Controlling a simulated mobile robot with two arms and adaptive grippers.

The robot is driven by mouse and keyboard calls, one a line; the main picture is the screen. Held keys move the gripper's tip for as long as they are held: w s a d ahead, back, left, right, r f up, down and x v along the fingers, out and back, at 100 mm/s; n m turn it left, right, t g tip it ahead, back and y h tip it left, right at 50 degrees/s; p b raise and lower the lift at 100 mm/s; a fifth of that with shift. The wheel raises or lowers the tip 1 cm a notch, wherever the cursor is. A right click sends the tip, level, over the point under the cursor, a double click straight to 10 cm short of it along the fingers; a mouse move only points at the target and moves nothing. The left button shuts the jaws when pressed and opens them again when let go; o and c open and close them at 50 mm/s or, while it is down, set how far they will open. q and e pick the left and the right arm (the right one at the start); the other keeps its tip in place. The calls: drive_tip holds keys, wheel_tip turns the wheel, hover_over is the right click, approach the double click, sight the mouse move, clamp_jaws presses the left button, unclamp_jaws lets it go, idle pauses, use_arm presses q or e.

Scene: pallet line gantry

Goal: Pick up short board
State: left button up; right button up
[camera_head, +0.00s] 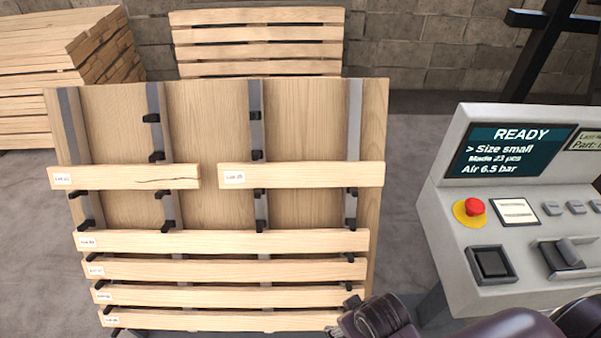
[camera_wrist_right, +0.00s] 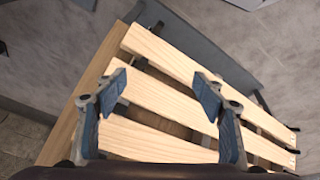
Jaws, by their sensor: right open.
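Two short boards lie end to end with a gap in the upper row of the rack in the head view. The left short board (camera_head: 125,178) has a white label and a dark crack-like line near its right end. The right short board (camera_head: 300,175) has a label and looks clean. My right gripper (camera_head: 346,316) is at the lower right corner of the rack, by the ends of the lowest long boards. The right wrist view shows this gripper (camera_wrist_right: 161,82) open, its fingers apart over long boards, with nothing held. My left gripper is out of view.
Several long boards (camera_head: 220,241) fill the lower rack, on dark pegs. A control console (camera_head: 520,190) with a red button (camera_head: 474,207) stands close on the right. Timber stacks (camera_head: 50,60) stand behind.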

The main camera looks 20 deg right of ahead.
wheel_tip(320, 180, up, 5)
drive_tip(key=w+n+t, duration=0.1)
drive_tip(key=w, duration=0.2)
drive_tip(key=n+t+y, duration=0.2)
drive_tip(key=n+t, duration=0.6)
drive_tip(key=n, duration=0.6)
approach(303, 176)
drive_tip(key=w, duration=0.2)
drive_tip(key=shift+s+f+p+x, duration=0.1)
drive_tip(key=shift+f+p+x, duration=0.05)
drive_tip(key=shift+x, duration=1.1)
drive_tip(key=shift+s+f+p+x, duration=0.1)
drive_tip(key=shift+p+x, duration=0.1)
drive_tip(key=shift+x, duration=1.05)
drive_tip(key=shift+f+p+x, duration=0.15)
drive_tip(key=shift+x, duration=1.15)
drive_tip(key=shift+s+a, duration=0.1)
drive_tip(key=shift+a, duration=0.05)
drive_tip(key=c, duration=1.4)
drive_tip(key=shift+r, duration=0.1)
